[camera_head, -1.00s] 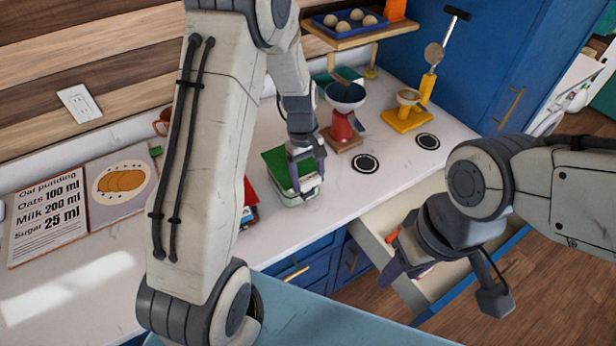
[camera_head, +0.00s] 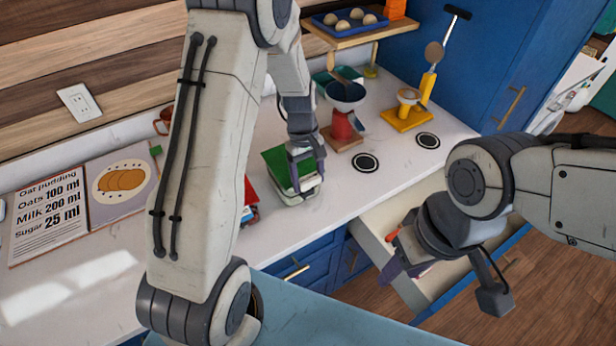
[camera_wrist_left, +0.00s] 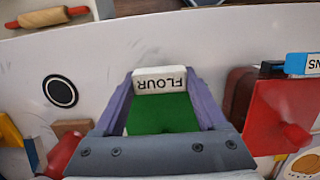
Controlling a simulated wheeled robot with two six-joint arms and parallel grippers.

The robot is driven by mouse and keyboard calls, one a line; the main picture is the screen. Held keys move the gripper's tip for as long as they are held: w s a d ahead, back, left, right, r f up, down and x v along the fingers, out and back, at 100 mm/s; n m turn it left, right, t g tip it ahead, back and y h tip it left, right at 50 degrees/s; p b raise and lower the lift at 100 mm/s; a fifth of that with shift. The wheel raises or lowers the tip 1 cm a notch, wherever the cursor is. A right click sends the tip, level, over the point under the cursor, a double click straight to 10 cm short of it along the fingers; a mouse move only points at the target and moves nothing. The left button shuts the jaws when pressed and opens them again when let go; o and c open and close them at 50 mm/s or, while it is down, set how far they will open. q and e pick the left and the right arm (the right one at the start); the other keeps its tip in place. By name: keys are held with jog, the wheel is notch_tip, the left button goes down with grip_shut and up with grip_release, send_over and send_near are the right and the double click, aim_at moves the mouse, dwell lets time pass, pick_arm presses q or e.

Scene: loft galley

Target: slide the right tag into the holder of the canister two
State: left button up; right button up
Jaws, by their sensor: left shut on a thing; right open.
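A canister with a green top (camera_head: 272,162) stands on the counter, and its pale front faces the counter edge. In the left wrist view its green top (camera_wrist_left: 165,114) shows, with a white face reading FLOUR (camera_wrist_left: 160,80), upside down. My left gripper (camera_head: 307,172) is shut on this canister, one finger on each side. A red canister (camera_head: 249,196) stands to its left, partly hidden by my arm. In the left wrist view a blue tag (camera_wrist_left: 312,65) ending in "NS" sits at a dark holder beside the red top (camera_wrist_left: 275,112). My right gripper (camera_head: 447,284) is open above the drawer.
An open drawer (camera_head: 372,246) at the counter front holds small orange-red items (camera_head: 392,236), partly hidden by my right gripper. A recipe board (camera_head: 48,222) is at left.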

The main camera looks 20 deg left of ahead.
dwell(0.5)
pick_arm(q)
jog(key=o, duration=1.3)
jog(key=shift+f, duration=0.1)
jog(key=shift+c, duration=0.2)
jog(key=shift+r+p, duration=3.25)
jog(key=shift+r, duration=0.4)
jog(key=shift+f, duration=0.1)
